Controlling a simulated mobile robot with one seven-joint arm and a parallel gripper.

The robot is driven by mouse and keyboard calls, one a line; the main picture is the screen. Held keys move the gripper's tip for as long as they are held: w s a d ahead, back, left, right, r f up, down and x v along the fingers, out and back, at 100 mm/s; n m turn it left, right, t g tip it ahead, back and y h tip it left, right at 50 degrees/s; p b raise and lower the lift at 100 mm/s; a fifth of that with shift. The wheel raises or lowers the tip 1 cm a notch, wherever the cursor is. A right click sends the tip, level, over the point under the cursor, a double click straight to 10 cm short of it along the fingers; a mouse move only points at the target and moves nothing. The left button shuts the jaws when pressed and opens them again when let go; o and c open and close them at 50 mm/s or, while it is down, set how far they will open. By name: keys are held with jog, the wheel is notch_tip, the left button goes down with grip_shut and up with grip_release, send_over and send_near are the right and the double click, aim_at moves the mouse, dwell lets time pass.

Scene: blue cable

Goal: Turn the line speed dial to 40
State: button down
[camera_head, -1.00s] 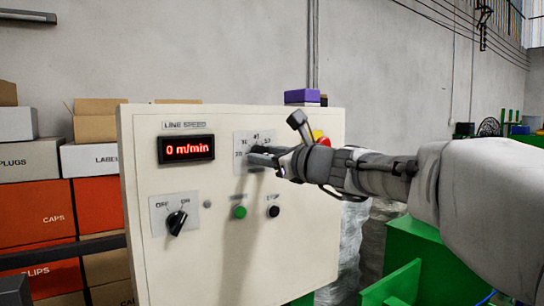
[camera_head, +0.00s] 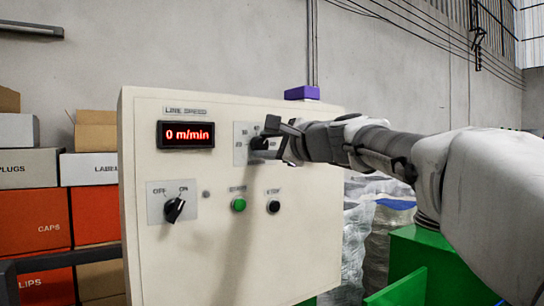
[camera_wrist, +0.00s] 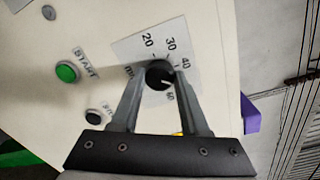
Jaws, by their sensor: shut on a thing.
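The line speed dial (camera_wrist: 159,74) is a round black knob with a pale pointer mark, on a white numbered plate (camera_wrist: 137,45). In the wrist view it sits between the two grey fingers of my gripper (camera_wrist: 160,78), which is shut on it. The numbers 20, 30 and 40 are readable around it. The mark points to the lower right, past 40. In the head view my gripper (camera_head: 272,137) reaches in from the right and partly covers the dial (camera_head: 259,143). The red display (camera_head: 186,134) under the LINE SPEED label reads 0 m/min.
The cream panel (camera_head: 300,240) also carries an ON/OFF switch (camera_head: 174,210), a green start button (camera_head: 238,205) and a black stop button (camera_head: 273,207). Boxes (camera_head: 35,220) are stacked at left. A purple block (camera_head: 302,93) shows at the panel's top edge.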

jog(key=n+b, duration=0.3)
jog(key=n, duration=0.1)
jog(key=shift+f, duration=0.15)
jog(key=shift+n+h+b, duration=0.3)
jog(key=shift+n+b, duration=0.6)
jog(key=shift+n, duration=0.8)
jog(key=shift+c, duration=2)
grip_release()
jog(key=b+v, duration=0.2)
jog(key=v, duration=1.5)
jog(key=shift+s, duration=0.25)
